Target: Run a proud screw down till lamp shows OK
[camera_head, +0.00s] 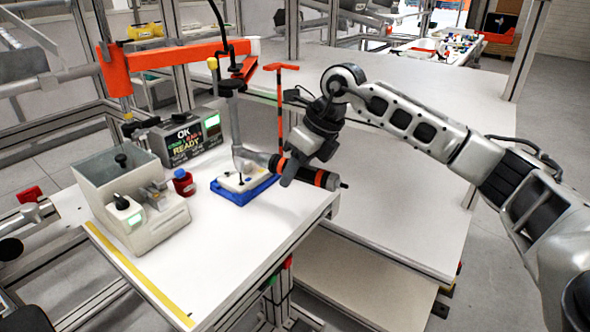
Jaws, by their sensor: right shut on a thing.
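My right gripper (291,172) is shut on an orange and black tool body (318,178), held nearly level at the table's right side. The tool's grey end (244,160) is over a white part (236,181), which sits in a blue fixture (243,194). The screw and the bit's tip are too small to tell, so I cannot see whether they touch. A grey display box (207,128) behind shows "OK" at the top and "READY" below; which lamp is lit is unclear.
A pale feeder machine (120,200) stands at the table's left, with a small red pot (183,183) beside it. An orange overhead beam (170,57) and an orange T-shaped post (280,100) stand close behind the tool. The white table (235,232) is clear at the front.

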